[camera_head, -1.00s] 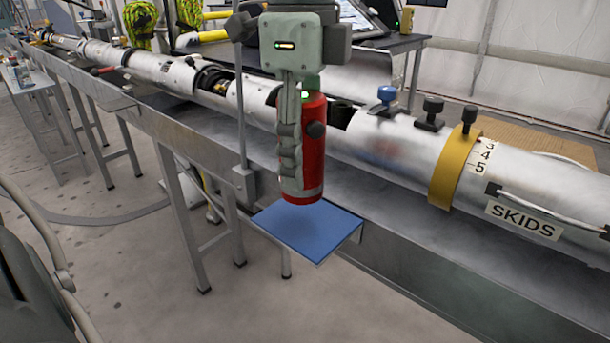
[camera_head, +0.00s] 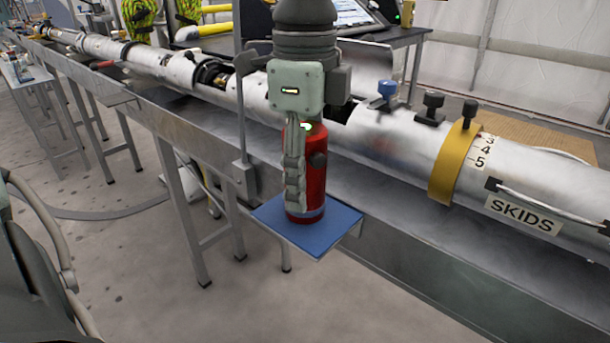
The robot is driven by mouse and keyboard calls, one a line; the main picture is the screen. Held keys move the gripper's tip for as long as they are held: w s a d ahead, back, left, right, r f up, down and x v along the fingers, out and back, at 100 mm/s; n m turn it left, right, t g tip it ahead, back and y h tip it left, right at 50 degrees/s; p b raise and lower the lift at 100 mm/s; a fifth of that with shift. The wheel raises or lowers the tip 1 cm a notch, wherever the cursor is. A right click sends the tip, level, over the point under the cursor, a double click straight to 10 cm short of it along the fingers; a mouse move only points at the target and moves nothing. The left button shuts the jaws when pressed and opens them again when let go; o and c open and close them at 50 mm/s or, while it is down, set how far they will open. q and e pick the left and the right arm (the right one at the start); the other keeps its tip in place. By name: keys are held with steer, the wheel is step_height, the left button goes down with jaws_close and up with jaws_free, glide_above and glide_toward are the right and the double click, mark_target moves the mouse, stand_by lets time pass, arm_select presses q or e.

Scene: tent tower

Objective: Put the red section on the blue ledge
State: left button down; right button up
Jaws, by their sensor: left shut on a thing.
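The red section (camera_head: 316,188) is an upright red cylinder with a dark knob on its side and a grey lower rim. My left gripper (camera_head: 296,180) comes down from above and is shut on it; its grey-green finger covers the cylinder's left front. The blue ledge (camera_head: 325,238) is a flat blue plate on the near side of the metal bench. The cylinder's bottom is over the middle of the ledge and appears to touch it. The far finger is hidden behind the cylinder. My right gripper does not show.
A long silver tube (camera_head: 395,150) with a yellow band (camera_head: 453,165) and black and blue knobs lies along the bench just behind. A thin grey upright post (camera_head: 243,140) stands left of the gripper. Open floor lies in front of the ledge.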

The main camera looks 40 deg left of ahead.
arm_select(q)
steer(key=c, duration=0.8)
jaws_free()
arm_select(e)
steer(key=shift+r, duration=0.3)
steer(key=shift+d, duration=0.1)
arm_select(q)
steer(key=shift+r, duration=0.1)
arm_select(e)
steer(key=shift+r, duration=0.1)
arm_select(q)
steer(key=shift+r+p, duration=0.2)
steer(key=shift+p, duration=0.1)
step_height(320, 180, up, 11)
steer(key=shift+f, duration=0.1)
steer(key=shift+r, duration=0.45)
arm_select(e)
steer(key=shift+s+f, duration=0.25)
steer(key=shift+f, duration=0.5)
arm_select(q)
steer(key=shift+f, duration=0.1)
